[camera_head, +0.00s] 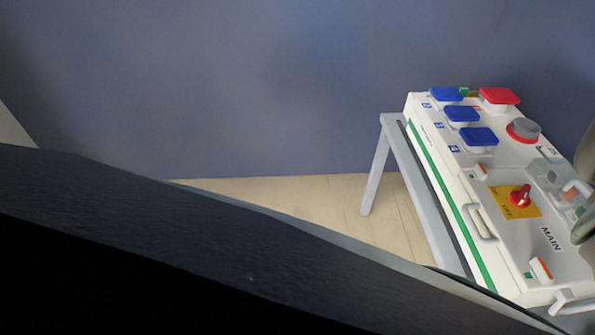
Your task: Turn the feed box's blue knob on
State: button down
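No blue knob shows in this view. A white socket box (510,240) marked MAIN sits on a grey stand at the right. It carries a red knob (520,197) on a yellow plate, and blue square socket covers (479,136) toward its far end. I see no label reading feed, and I cannot make out any feed box. My gripper is not clearly in view. A grey-green rounded shape (584,226) is cut off at the right edge, and I cannot tell what it is.
The box also has a red cover (499,96) and a grey round part on a red ring (523,130). The grey stand (384,150) has bare floor (310,205) to its left. A blue wall (250,90) stands behind. A large dark shape hides the lower left.

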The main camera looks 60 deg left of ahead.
dwell(0.3)
jog(key=c, duration=1)
grip_release()
jog(key=shift+r, duration=0.1)
notch_tip(320, 180, up, 12)
jog(key=shift+w+a+f, duration=0.1)
